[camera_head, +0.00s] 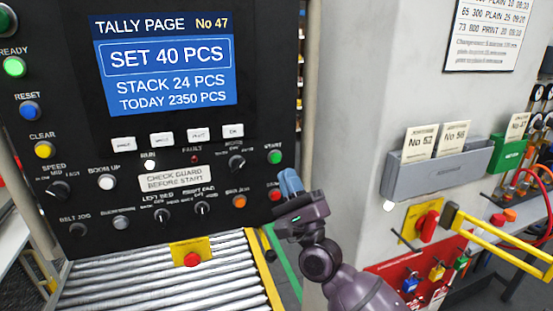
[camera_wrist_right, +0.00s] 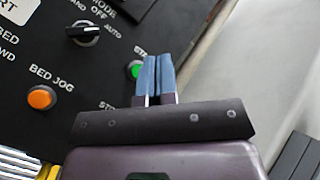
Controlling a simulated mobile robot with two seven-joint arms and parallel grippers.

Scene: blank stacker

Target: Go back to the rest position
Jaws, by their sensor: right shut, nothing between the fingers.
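My right gripper (camera_head: 288,184) is shut and empty, with its blue fingertips together, in front of the lower right edge of the black control panel (camera_head: 270,60). In the right wrist view its blue fingers (camera_wrist_right: 156,75) point at the panel and partly cover the green START button (camera_wrist_right: 135,69). In the head view the START button (camera_head: 275,157) shows just above and left of the fingertips. I cannot tell whether the fingers touch the panel. A red button (camera_head: 275,194) sits right beside the fingers. My left gripper is not in view.
The panel's screen (camera_head: 165,62) reads SET 40 PCS. Below it lies a roller conveyor (camera_head: 150,275) with a red stop button (camera_head: 192,259). A grey wall (camera_head: 375,80) carries a card holder (camera_head: 440,172). A yellow bar (camera_head: 500,245) juts out at the right.

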